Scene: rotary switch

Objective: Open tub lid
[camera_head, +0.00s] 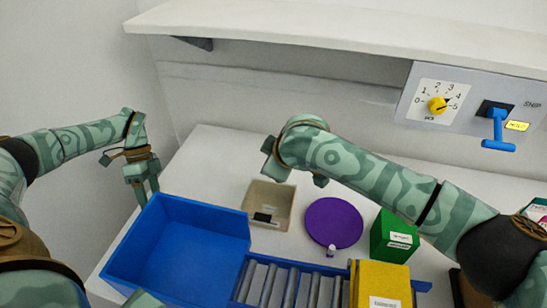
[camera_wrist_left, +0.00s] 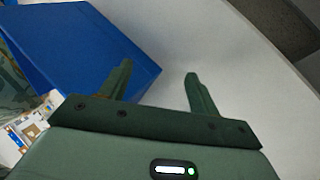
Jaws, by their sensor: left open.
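I cannot make out a tub with a clear lid. A beige square open container (camera_head: 255,190) sits on the white table, with a small dark and white item (camera_head: 265,217) in it. A flat purple disc (camera_head: 335,220) lies to its right. My left gripper (camera_head: 147,196) is open and empty, beside the far left corner of a blue bin (camera_head: 175,245). In the left wrist view its fingers (camera_wrist_left: 158,72) are apart, with the blue bin (camera_wrist_left: 80,40) to the left. My right gripper (camera_head: 292,175) is over the back of the beige container, partly hidden by its arm.
A small white bottle (camera_head: 331,251) stands at the disc's front edge. A wall panel (camera_head: 480,100) has a yellow dial and blue lever, below a shelf (camera_head: 340,25).

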